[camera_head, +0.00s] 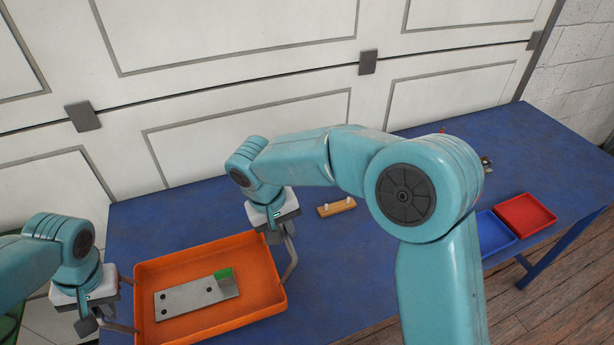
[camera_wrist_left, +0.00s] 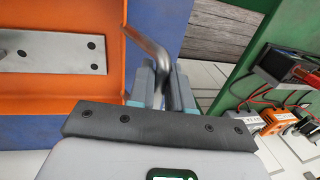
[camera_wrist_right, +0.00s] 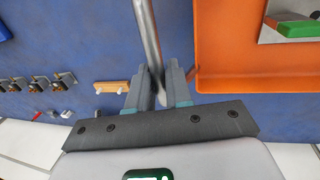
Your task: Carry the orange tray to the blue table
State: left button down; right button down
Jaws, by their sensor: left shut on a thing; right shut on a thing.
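The orange tray (camera_head: 256,268) is over the left end of the blue table (camera_head: 350,240). I cannot tell whether it rests on the top or hangs just above it. A grey metal plate with a green piece (camera_head: 224,273) lies in the tray. My left gripper (camera_head: 101,326) is shut on the tray's left metal handle, also seen in the left wrist view (camera_wrist_left: 150,50). My right gripper (camera_head: 275,233) is shut on the right handle, which shows in the right wrist view (camera_wrist_right: 147,35).
A wooden block with white pegs (camera_head: 337,207) lies right of the tray. A blue bin (camera_head: 494,232) and a red bin (camera_head: 525,214) stand at the table's right. White wall panels (camera_head: 240,130) rise behind the table. A green surface with small devices (camera_wrist_left: 275,115) is beyond my left gripper.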

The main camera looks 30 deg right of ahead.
pick_arm(q)
jog(key=shift+w, duration=0.15)
pick_arm(e)
jog(key=shift+w+d, duration=0.1)
jog(key=shift+d, duration=0.05)
